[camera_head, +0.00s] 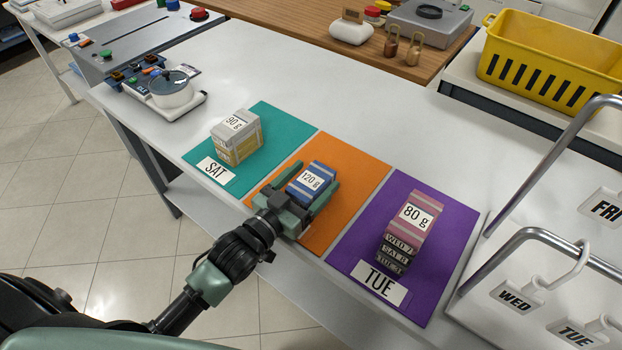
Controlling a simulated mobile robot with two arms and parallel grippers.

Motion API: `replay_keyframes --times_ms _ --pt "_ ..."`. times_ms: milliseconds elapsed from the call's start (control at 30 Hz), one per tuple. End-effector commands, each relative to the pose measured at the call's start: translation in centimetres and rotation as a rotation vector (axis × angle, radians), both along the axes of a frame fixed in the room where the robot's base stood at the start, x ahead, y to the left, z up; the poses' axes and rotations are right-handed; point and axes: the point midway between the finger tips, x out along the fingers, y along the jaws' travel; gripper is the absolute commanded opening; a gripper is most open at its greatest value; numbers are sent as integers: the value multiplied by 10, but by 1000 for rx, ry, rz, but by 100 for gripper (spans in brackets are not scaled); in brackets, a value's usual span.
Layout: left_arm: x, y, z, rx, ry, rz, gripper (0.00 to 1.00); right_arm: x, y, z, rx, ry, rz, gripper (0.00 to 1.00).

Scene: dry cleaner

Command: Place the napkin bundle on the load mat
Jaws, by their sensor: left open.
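Three mats lie on the white counter: a teal mat (272,117) labelled SAT, an orange mat (352,160), and a purple mat (450,225) labelled TUE. A blue striped bundle (318,169) marked 120 g sits on the orange mat. My left gripper (309,180) is open, with its fingers on either side of this bundle; contact cannot be told. A beige-grey bundle (238,146) marked 90 g sits on the teal mat. A pink-grey bundle (424,202) marked 80 g sits on the purple mat, with dark day labels on its front. Which one is the napkin bundle cannot be told. My right gripper is out of view.
A scale with a round pan (172,90) stands at the counter's left. Metal-handled racks with hanging day tags (516,297) stand at the right. A yellow basket (545,50) is at the back right. The counter behind the mats is clear.

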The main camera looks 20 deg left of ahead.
Motion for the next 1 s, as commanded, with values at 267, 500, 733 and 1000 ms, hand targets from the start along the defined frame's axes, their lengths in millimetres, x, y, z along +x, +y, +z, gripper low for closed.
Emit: replay_keyframes --times_ms 267,500,733,1000 --pt "-13 4 1 0 3 0 78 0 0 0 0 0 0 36" --pt "-62 22 1 1 5 -1 78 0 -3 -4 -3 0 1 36" --pt "-99 36 1 0 3 0 78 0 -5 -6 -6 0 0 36" --pt "-113 41 3 1 0 0 78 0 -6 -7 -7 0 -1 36"
